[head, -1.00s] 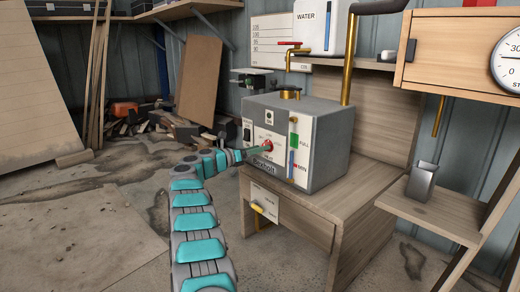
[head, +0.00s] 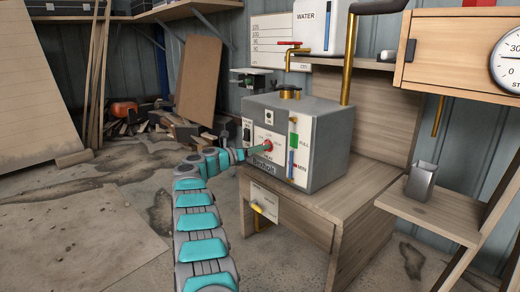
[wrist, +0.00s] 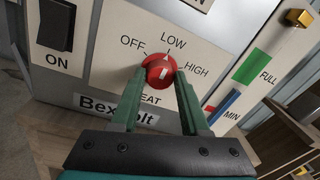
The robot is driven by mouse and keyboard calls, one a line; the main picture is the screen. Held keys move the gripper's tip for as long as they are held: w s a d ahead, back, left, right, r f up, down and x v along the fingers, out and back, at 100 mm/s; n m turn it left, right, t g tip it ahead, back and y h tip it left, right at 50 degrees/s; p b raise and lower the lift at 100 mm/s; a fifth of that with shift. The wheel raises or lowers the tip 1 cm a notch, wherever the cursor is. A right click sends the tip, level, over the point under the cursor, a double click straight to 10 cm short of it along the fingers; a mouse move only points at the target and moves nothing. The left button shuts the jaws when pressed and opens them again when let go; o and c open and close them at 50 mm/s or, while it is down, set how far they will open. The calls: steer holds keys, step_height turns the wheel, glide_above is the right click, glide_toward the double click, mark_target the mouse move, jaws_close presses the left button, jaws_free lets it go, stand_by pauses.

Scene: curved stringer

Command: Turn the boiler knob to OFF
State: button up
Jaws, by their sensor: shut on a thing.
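The boiler (head: 329,150) is a grey box with a white front, standing on a wooden bench. Its red knob (wrist: 158,66) shows in the wrist view under the labels OFF, LOW and HIGH. A white mark on the knob runs roughly up and down; I cannot tell exactly which label it points at. My gripper (wrist: 160,77) is shut on the knob, with one green finger on each side of it. In the head view the knob (head: 268,145) is a small red spot at the tip of my arm.
A black ON switch (wrist: 56,25) is left of the knob. A FULL/MIN gauge (wrist: 235,82) is to the right. A metal cup (head: 421,182) stands on a side shelf. The floor left of my arm is mostly clear.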

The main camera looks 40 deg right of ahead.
jaws_close()
steer(key=shift+n+p, duration=0.35)
steer(key=shift+n, duration=0.05)
steer(key=shift+f+n+t+h+p, duration=0.15)
steer(key=shift+n+t+p, duration=0.1)
steer(key=shift+n+p, duration=2.15)
steer(key=shift+n+t+h+p, duration=0.2)
steer(key=shift+n+p, duration=1.05)
steer(key=shift+n, duration=2.15)
steer(key=o, duration=1)
jaws_free()
